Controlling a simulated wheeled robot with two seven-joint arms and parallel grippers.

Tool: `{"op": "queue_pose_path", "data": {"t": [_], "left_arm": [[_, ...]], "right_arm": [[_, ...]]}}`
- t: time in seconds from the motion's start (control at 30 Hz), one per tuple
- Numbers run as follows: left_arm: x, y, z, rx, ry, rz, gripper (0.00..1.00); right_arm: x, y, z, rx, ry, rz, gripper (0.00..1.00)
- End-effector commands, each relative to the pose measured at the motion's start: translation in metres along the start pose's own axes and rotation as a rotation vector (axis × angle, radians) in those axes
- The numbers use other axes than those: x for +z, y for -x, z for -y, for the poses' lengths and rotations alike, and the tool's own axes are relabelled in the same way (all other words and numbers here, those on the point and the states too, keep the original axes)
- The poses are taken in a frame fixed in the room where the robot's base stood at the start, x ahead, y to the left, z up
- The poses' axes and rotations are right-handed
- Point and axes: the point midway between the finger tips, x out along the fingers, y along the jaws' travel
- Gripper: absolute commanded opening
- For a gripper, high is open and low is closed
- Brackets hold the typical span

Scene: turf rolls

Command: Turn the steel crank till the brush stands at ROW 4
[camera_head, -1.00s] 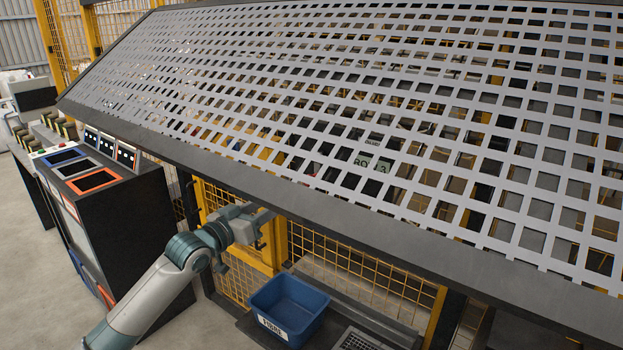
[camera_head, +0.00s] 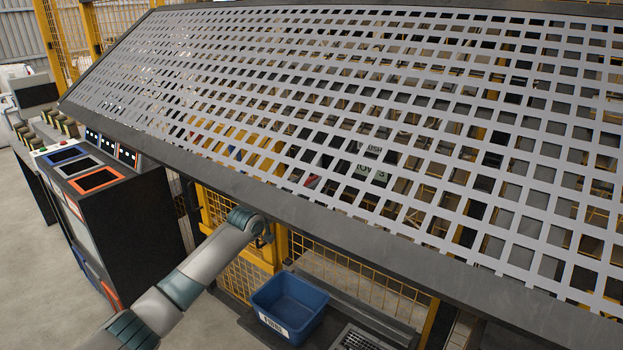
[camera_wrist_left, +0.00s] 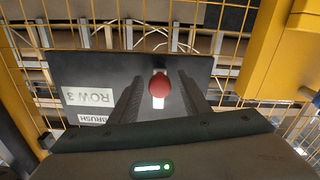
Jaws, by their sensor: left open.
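In the left wrist view, a red knob (camera_wrist_left: 159,86) with a pale metal piece below it stands before a dark plate (camera_wrist_left: 90,75). I take it to be the crank's handle; the rest of the crank is hidden. My left gripper (camera_wrist_left: 159,79) is open, with one finger on each side of the knob; I cannot tell whether they touch it. A label reads ROW 3 (camera_wrist_left: 90,96), upside down, beside a BRUSH label (camera_wrist_left: 91,119). In the head view the ROW 3 sign (camera_head: 372,172) shows through the grating, and my left gripper is hidden. The brush cannot be made out.
A sloping perforated metal panel (camera_head: 215,165) with a dark frame overhangs my left arm. A blue bin (camera_head: 290,303) stands below. Yellow mesh fencing (camera_head: 350,265) stands behind; in the wrist view a yellow post (camera_wrist_left: 285,50) is at right.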

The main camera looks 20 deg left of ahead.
Motion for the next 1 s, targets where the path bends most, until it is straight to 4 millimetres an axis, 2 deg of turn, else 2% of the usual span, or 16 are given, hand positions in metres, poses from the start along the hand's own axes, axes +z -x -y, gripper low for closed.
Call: {"op": "queue_pose_path", "data": {"t": [0.2,0.57,0.7,0.77,1.0], "left_arm": [[0.000,-0.015,0.000,-0.001,0.000,0.000,0.43],[0.000,-0.017,0.000,0.000,0.000,-0.001,0.43],[0.000,-0.017,0.000,0.000,0.000,0.000,0.12],[0.000,-0.017,0.000,-0.001,0.000,0.000,0.00],[0.000,-0.017,-0.001,-0.001,-0.007,0.000,0.00]], "right_arm": [[0.002,0.002,0.001,-0.001,0.002,0.003,0.00],[0.004,0.003,0.001,-0.001,0.002,0.006,0.00],[0.004,0.003,0.001,-0.001,0.002,0.007,0.00],[0.004,0.003,0.001,-0.001,0.002,0.007,0.00],[0.005,0.003,0.001,-0.001,0.001,0.007,0.00]]}}
